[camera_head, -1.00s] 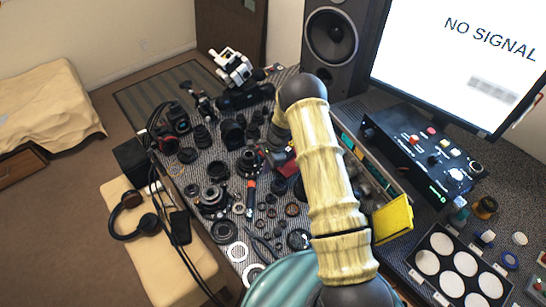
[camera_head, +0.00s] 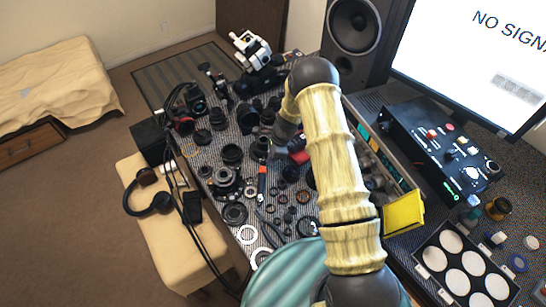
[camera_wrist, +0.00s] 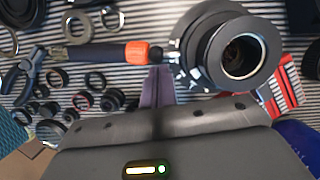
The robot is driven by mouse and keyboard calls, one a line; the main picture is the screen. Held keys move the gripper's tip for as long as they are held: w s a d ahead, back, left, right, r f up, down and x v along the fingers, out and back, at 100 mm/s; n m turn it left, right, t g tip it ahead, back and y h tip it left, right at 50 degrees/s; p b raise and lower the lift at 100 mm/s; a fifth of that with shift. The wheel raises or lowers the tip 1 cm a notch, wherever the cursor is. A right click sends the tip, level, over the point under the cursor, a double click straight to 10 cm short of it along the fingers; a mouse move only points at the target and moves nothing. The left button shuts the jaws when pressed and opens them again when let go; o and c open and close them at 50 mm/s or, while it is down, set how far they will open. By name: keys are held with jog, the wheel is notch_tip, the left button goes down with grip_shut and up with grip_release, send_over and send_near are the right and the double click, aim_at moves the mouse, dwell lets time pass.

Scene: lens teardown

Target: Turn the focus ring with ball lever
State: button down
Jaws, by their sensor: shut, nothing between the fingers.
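A black lens barrel (camera_wrist: 207,35) with a wide ring and a dark open bore stands at the upper right of the wrist view. Whether the fingers touch the barrel cannot be told. In the head view the arm hides most of my gripper, among the lens parts on the striped mat (camera_head: 222,118).
Several small rings (camera_wrist: 83,100) and blue-handled pliers (camera_wrist: 22,76) lie left of the gripper. A red and white item (camera_wrist: 284,92) lies close on the right. In the head view, a black control box (camera_head: 425,140) and a yellow block (camera_head: 404,213) stand right of my arm.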

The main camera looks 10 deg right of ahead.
jog(key=shift+d, duration=0.1)
jog(key=shift+d+r, duration=0.15)
jog(key=shift+d, duration=0.3)
jog(key=d, duration=0.1)
jog(key=d+r, duration=0.1)
jog(key=d, duration=0.1)
jog(key=shift+w+d+r, duration=0.2)
jog(key=shift+w, duration=0.15)
jog(key=b+v, duration=0.1)
jog(key=v, duration=0.8)
jog(key=shift+b, duration=0.35)
jog(key=shift+s+a, duration=0.1)
